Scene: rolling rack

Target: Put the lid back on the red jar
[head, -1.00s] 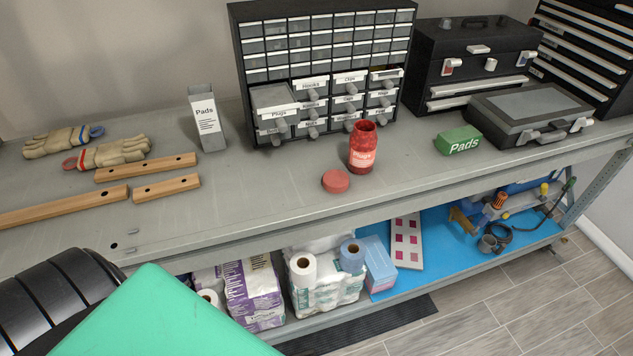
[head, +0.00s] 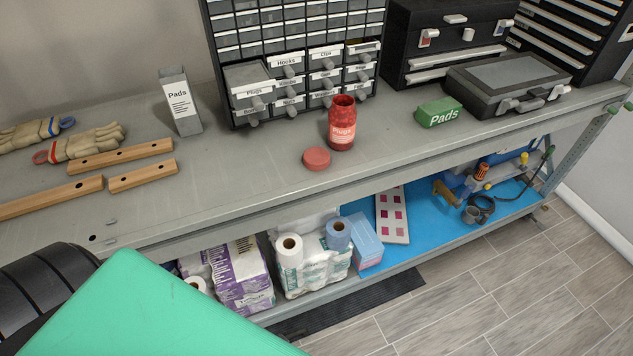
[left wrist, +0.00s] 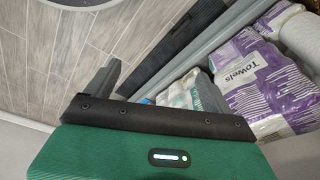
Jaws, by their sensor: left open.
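The red jar (head: 342,124) stands upright and open on the grey bench top, with a label on its front. The red lid (head: 316,159) lies flat on the bench, apart from the jar, just in front and to its left. In the left wrist view, my left gripper (left wrist: 155,84) is open and empty, over the floor and beside the lower shelf, well away from jar and lid. My right gripper is in neither view.
A drawer cabinet (head: 295,40) stands behind the jar. Wooden strips (head: 142,175) and gloves (head: 92,143) lie at left. Towel packs (head: 240,275) sit on the lower shelf. Bench around the lid is clear.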

